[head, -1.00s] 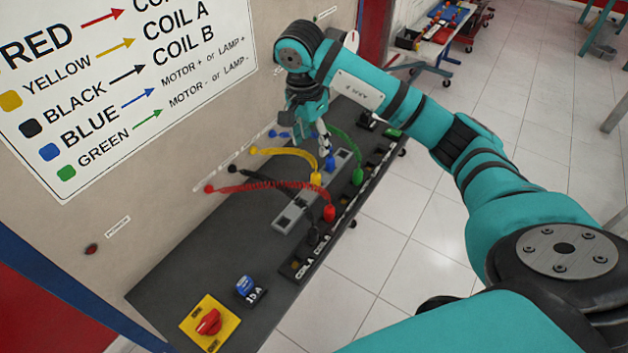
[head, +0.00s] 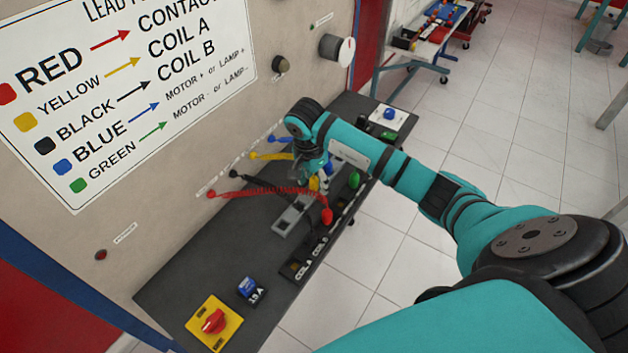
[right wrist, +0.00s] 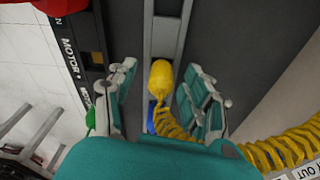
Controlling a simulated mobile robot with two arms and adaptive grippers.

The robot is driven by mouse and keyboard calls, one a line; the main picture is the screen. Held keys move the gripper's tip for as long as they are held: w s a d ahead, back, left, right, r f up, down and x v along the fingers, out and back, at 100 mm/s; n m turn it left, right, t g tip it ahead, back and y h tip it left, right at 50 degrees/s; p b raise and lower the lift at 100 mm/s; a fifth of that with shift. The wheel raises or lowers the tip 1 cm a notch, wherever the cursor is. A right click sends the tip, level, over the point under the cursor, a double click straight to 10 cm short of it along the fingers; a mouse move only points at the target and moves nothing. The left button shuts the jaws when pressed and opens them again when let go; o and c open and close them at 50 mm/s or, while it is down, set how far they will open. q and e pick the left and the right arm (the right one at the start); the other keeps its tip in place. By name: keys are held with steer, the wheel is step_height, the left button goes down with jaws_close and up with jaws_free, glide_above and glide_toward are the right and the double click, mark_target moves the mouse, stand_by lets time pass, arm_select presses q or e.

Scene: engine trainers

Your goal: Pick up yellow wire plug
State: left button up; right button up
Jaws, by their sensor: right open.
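The yellow wire plug (right wrist: 161,80) stands between the two open fingers of my right gripper (right wrist: 160,98) in the right wrist view, with clear space on both sides. Its coiled yellow wire (right wrist: 275,150) runs off to the lower right. In the head view, the plug (head: 314,183) shows only in part beside my right gripper (head: 316,172), which is over the bench and partly hides it. My left gripper is not seen.
A red plug (head: 327,215) with a coiled red wire stands close by, nearer the camera. A blue plug (head: 328,168) and a green plug (head: 354,179) are close on the far side. The dark bench (head: 185,270) is bare at the near left.

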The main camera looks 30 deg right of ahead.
steer(key=c, duration=1)
